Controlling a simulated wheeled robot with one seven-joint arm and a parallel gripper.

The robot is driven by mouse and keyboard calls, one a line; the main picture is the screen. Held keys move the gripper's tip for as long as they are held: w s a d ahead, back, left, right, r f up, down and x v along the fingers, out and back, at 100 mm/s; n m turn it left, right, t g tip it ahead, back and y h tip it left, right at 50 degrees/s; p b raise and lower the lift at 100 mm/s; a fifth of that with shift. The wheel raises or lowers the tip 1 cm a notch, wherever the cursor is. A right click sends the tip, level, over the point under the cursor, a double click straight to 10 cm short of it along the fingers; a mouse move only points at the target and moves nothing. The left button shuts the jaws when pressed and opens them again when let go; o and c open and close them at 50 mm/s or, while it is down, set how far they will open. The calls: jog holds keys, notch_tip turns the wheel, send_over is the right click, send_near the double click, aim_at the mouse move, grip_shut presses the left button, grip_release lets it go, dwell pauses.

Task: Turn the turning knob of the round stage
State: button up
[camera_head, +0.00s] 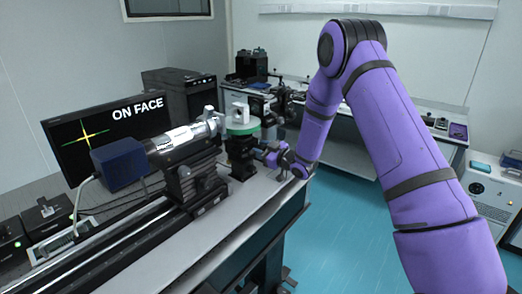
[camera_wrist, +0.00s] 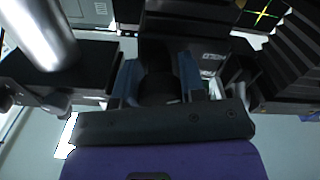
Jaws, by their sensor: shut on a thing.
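The round stage (camera_head: 242,127) has a green rim, with a small white block on top, and stands on a black mount (camera_head: 241,158) near the table's right edge. My gripper (camera_head: 266,156) reaches in from the right at the mount's side, below the green rim. In the wrist view, the two blue fingers of my gripper (camera_wrist: 160,82) are closed on a dark round part, the turning knob (camera_wrist: 157,88). The knob is mostly hidden by the fingers in the head view, and its turn angle cannot be read.
A silver tube instrument (camera_head: 188,136) on a black carriage stands left of the stage, on a long rail. A monitor (camera_head: 80,135) reading "ON FACE" with a yellow-green cross stands behind. Blue floor (camera_head: 340,220) lies open to the right.

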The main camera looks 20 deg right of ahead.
jog(key=o, duration=0.9)
jog(key=v, duration=1)
jog(key=shift+s+d, duration=0.25)
jog(key=shift+s, duration=0.05)
